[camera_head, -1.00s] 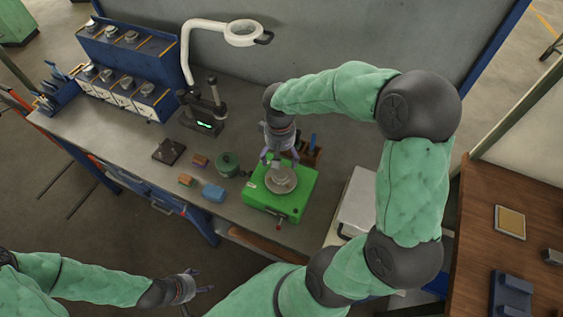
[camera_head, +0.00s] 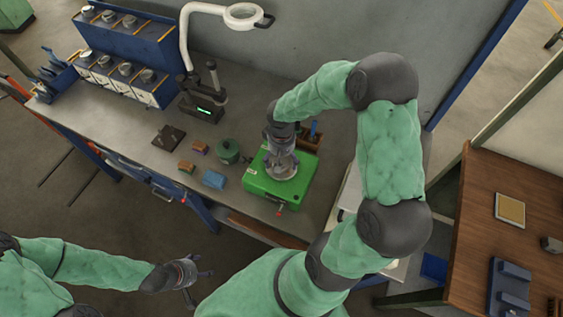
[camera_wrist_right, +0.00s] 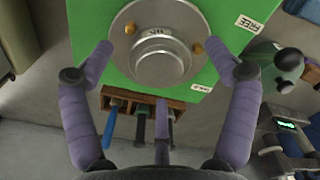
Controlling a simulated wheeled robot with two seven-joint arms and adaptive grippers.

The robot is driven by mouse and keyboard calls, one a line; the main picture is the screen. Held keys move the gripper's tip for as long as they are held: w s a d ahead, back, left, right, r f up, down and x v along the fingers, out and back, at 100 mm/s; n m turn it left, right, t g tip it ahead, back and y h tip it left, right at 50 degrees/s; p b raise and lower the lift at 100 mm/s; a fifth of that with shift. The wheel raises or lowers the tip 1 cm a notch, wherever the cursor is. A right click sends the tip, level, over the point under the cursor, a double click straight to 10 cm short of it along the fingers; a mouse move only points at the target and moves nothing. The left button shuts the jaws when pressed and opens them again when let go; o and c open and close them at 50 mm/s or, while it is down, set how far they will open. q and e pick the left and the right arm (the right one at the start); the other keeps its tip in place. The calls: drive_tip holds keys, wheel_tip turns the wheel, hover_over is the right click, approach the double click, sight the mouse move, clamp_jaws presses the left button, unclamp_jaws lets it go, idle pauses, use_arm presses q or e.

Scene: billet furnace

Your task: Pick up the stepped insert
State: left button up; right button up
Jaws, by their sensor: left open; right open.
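The stepped insert appears to be the round grey metal piece with stepped rings (camera_wrist_right: 158,55), resting on a green plate (camera_wrist_right: 88,22). In the head view it (camera_head: 282,170) sits on the green block (camera_head: 262,184), partly hidden by my right gripper (camera_head: 282,160). My right gripper is open directly above it. In the right wrist view the purple fingers of my right gripper (camera_wrist_right: 162,60) stand apart on either side of the piece. Contact cannot be told. My left gripper (camera_head: 198,286) is open and empty, in front of the bench, away from the piece.
A dark green round container (camera_head: 228,151), a blue block (camera_head: 214,179) and small orange-brown blocks (camera_head: 187,168) lie left of the green block. A tool rack (camera_head: 308,138) stands close behind it. A lamp (camera_head: 243,14) and a gauge stand (camera_head: 204,108) are further back.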

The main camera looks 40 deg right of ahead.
drive_tip(key=c, duration=1.6)
drive_tip(key=shift+c, duration=0.8)
drive_tip(key=shift+r, duration=0.15)
